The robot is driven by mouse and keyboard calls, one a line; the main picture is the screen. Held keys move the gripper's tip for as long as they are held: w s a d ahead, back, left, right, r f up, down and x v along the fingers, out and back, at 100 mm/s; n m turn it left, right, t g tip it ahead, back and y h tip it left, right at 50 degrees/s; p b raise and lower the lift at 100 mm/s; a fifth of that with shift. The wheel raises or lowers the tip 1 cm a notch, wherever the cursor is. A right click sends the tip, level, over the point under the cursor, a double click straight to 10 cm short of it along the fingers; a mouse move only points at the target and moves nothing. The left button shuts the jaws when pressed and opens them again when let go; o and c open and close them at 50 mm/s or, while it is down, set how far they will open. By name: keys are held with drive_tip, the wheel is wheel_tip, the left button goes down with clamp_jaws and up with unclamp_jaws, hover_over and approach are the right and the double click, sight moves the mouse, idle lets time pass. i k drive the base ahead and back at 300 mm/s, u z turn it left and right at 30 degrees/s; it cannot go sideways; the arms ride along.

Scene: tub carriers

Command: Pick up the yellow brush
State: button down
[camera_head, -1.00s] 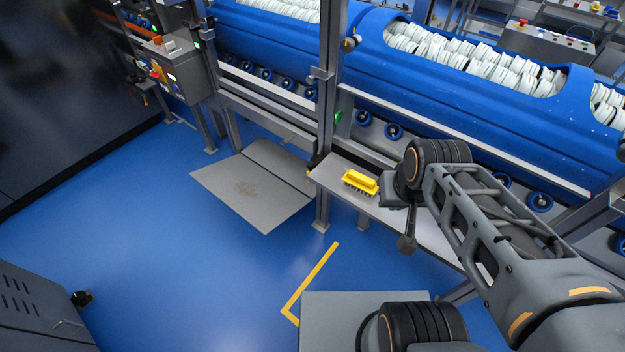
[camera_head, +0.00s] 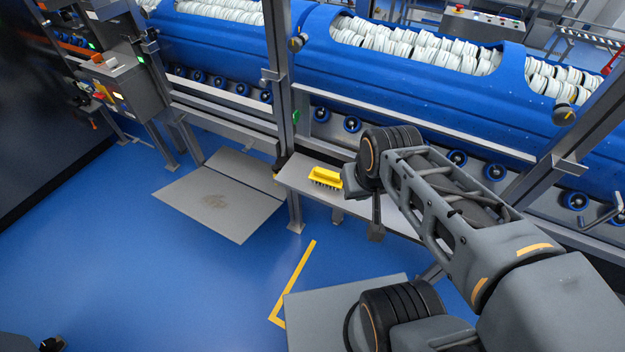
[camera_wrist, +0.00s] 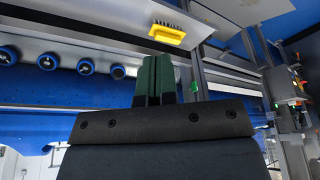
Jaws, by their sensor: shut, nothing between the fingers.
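The yellow brush (camera_head: 325,177) lies on a narrow grey shelf (camera_head: 292,181) in front of the blue tub line, its dark bristles facing the near side. In the head view it is just left of my arm's end, and my fingers are hidden there behind the wrist. In the wrist view the yellow brush (camera_wrist: 167,34) is near the top, beyond the fingertips. My gripper (camera_wrist: 154,62) shows green fingers, shut together with nothing between them, apart from the brush.
Long blue tubs (camera_head: 420,95) full of white pieces stand behind the shelf on rollers. A grey upright post (camera_head: 283,120) rises at the shelf's left end. A flat grey plate (camera_head: 222,195) lies to the left.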

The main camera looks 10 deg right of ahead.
sight(322, 174)
drive_tip(key=u, duration=0.5)
drive_tip(key=k, duration=0.6)
drive_tip(key=u, duration=0.95)
drive_tip(key=i, duration=0.65)
drive_tip(key=z, duration=0.65)
drive_tip(key=i, duration=0.6)
drive_tip(key=z, duration=0.6)
